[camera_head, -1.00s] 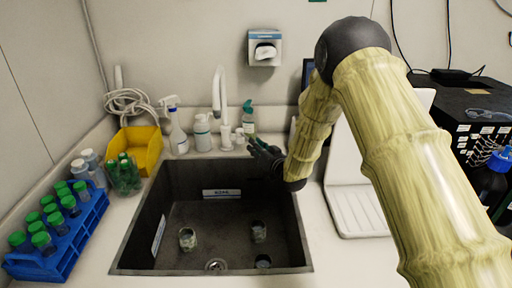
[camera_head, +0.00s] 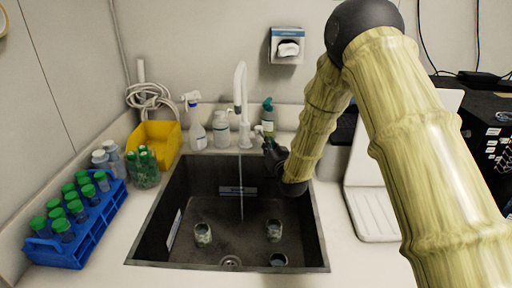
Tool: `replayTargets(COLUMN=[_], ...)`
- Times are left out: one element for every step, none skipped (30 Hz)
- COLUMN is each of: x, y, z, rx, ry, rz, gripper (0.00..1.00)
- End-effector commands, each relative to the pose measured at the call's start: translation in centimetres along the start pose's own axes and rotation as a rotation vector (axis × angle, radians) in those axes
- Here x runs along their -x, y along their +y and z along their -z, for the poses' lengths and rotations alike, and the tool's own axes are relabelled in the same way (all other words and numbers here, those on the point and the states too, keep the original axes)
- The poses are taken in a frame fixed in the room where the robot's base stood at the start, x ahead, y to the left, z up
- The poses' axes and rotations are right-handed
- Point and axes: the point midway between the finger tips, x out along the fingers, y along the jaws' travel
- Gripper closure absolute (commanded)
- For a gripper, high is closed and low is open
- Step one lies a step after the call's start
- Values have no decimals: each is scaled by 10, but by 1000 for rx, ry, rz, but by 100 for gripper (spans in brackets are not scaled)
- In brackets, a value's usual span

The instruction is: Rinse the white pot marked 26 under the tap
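The white tap (camera_head: 241,100) stands behind the sink, and a thin stream of water runs from its spout into the sink. My gripper (camera_head: 267,143) is at the tap's right side, beside its base. It is small and dark, and I cannot tell if its fingers are shut or touch the tap. The dark sink (camera_head: 150,225) holds small pots: one at the left (camera_head: 203,234), one at the right (camera_head: 274,230) and one near the front edge (camera_head: 279,260). No number is readable on them, so I cannot tell which pot is marked 26.
A spray bottle (camera_head: 195,128), a white bottle (camera_head: 221,132) and a green-topped bottle (camera_head: 267,115) stand behind the sink. A yellow bin (camera_head: 157,145) and a blue rack (camera_head: 72,245) of green-capped tubes are at the left. A white tray (camera_head: 375,215) lies at the right.

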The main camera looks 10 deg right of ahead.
Motion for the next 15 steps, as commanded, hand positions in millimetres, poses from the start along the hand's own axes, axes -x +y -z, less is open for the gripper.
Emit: replayTargets(x=[2,2,2,2,2,2,2,2,2,2,2,2,2,2,3], y=[1,2,2,3,3,3,3,3,3,3,3,3,3,3,3], z=[-2,-2,-1,-1,-1,-2,-2,-2,-2,-2,-2,-2,-2,-2,-2], rx=[0,0,0,0,0,0,0,0,0,0,0,0,0,0,0], ry=[-3,-3,-3,-3,-3,-3,-3,-3,-4,-4,-4,-4,-4,-4,-4], rz=[-4,-5,-6,-6,-6,-6,-6,-6,-6,-6,-6,-6,-6,-6,-6], gripper=[100,100,100,100,100,100,100,100,93,88,82,76,76,75,75])
